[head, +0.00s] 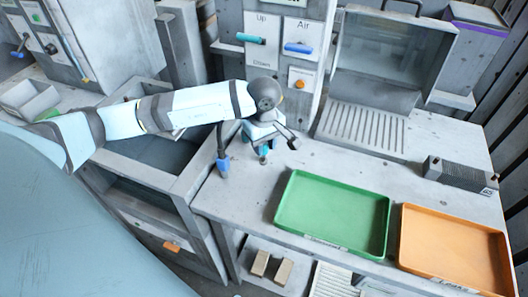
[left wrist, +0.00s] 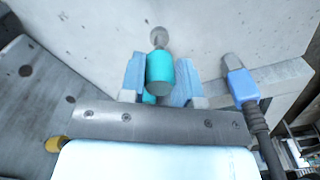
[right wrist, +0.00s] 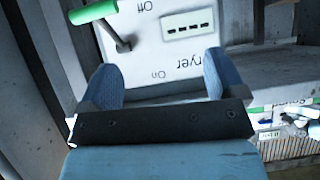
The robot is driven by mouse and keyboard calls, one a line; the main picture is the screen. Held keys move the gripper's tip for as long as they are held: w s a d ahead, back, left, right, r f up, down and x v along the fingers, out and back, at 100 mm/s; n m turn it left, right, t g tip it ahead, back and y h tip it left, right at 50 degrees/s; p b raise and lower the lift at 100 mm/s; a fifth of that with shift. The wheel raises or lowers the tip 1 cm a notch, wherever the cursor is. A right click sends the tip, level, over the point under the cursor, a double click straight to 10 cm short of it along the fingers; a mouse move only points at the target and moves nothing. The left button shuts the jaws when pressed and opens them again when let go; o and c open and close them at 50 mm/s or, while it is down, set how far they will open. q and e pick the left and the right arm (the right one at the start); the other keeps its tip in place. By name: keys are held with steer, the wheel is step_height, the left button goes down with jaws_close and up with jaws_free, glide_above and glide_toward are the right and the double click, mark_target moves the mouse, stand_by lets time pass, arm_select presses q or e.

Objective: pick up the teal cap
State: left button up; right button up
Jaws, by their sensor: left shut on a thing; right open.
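The teal cap (left wrist: 160,72) is between the two blue fingers of my left gripper (left wrist: 162,84) in the left wrist view. A round grey tip shows just past the cap. In the head view my left gripper (head: 264,148) is low over the grey bench, left of the green tray, and is shut on the cap. The cap is mostly hidden there by the gripper. My right gripper (right wrist: 158,75) is open and empty in the right wrist view, facing a white panel, and is not seen in the head view.
A blue nozzle (head: 222,165) on a hose stands close left of my left gripper. The green tray (head: 330,215) and orange tray (head: 455,250) lie to the right on the bench. A panel with a green lever (right wrist: 93,11) is before my right gripper.

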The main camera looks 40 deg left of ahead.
arm_select(q)
step_height(320, 180, up, 16)
steer(key=shift+b, duration=0.35)
